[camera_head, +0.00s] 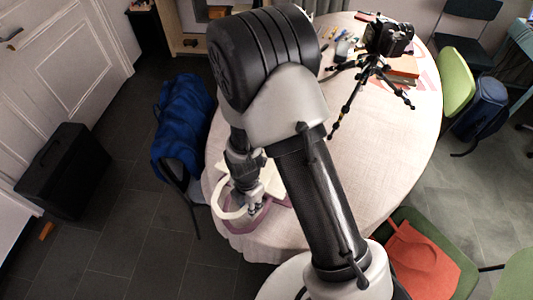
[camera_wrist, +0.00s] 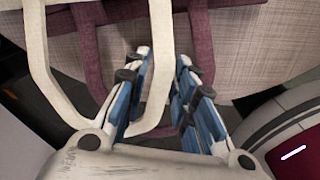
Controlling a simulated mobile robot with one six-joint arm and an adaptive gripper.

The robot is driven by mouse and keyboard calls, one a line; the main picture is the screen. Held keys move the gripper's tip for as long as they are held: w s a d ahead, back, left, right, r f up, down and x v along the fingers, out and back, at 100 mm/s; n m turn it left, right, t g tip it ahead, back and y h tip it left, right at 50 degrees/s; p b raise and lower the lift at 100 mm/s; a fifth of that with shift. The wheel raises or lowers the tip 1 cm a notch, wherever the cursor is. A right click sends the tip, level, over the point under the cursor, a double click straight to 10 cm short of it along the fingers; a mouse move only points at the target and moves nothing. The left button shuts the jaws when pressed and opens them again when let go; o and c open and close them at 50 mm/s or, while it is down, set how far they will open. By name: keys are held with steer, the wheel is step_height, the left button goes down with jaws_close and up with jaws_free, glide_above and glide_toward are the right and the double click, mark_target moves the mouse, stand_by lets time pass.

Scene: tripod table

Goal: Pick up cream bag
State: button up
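The cream bag lies near the left edge of the round table; its curved handle (camera_head: 228,212) shows in the head view, and its body is partly hidden behind my arm. In the wrist view the cream handle (camera_wrist: 160,70) loops down from the top edge, and one side of it passes between my fingers. My gripper (camera_head: 254,210) is low over the handle. In the wrist view my gripper (camera_wrist: 164,60) has its blue fingers apart, with a small gap beside the strap. A firm grip on the strap is not visible.
A purple bag (camera_wrist: 210,35) with its own handle lies right against the cream one. A blue jacket (camera_head: 183,120) hangs on a chair left of the table (camera_head: 400,150). A tripod with a camera (camera_head: 388,38) stands at the back. The table's right side is clear.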

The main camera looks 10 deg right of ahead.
jaws_close()
steer(key=shift+r, duration=0.15)
step_height(320, 180, up, 20)
steer(key=p, duration=0.7)
